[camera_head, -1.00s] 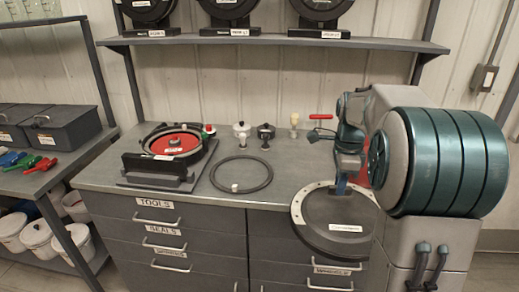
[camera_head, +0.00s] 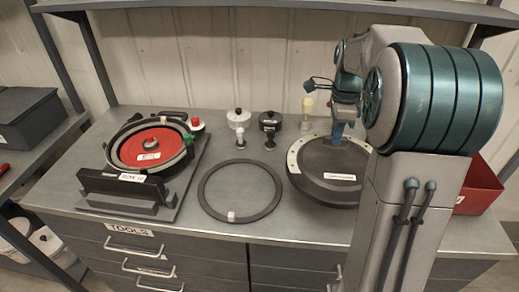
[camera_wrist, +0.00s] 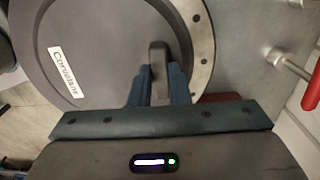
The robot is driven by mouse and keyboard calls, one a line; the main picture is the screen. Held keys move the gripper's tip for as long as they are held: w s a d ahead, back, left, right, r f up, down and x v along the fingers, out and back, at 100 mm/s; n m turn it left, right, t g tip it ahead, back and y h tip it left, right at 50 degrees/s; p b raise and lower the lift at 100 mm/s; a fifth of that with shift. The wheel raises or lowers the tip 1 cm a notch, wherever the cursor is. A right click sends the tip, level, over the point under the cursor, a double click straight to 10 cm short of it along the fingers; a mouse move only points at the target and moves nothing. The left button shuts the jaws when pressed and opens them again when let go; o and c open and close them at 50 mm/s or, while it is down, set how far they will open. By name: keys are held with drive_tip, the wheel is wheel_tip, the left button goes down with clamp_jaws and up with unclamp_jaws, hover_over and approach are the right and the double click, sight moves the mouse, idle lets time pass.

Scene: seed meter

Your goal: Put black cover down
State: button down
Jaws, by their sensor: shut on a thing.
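The black cover (camera_head: 328,182) is a round dark disc with a white label and a pale rim with holes behind it. It is at the right of the counter in the head view, partly hidden by my arm. In the wrist view the cover (camera_wrist: 110,45) fills the upper left. My gripper (camera_wrist: 160,75) is shut on the raised grey handle of the cover. In the head view my gripper (camera_head: 338,132) is above the cover's far side. I cannot tell whether the cover touches the counter.
A seed meter (camera_head: 150,150) with a red disc sits on a stand at the left. A black ring (camera_head: 206,206) lies mid-counter. Small knobs (camera_head: 238,120) stand behind it. A red bin (camera_head: 484,185) is at the right. A red-handled tool (camera_wrist: 312,90) lies right in the wrist view.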

drive_tip(key=shift+w, duration=0.2)
drive_tip(key=shift+d, duration=0.1)
wheel_tip(320, 180, down, 10)
drive_tip(key=shift+s+r, duration=0.1)
idle(0.3)
drive_tip(key=shift+f, duration=0.25)
drive_tip(key=c, duration=1.4)
unclamp_jaws()
drive_tip(key=shift+r, duration=0.1)
drive_tip(key=shift+o, duration=0.2)
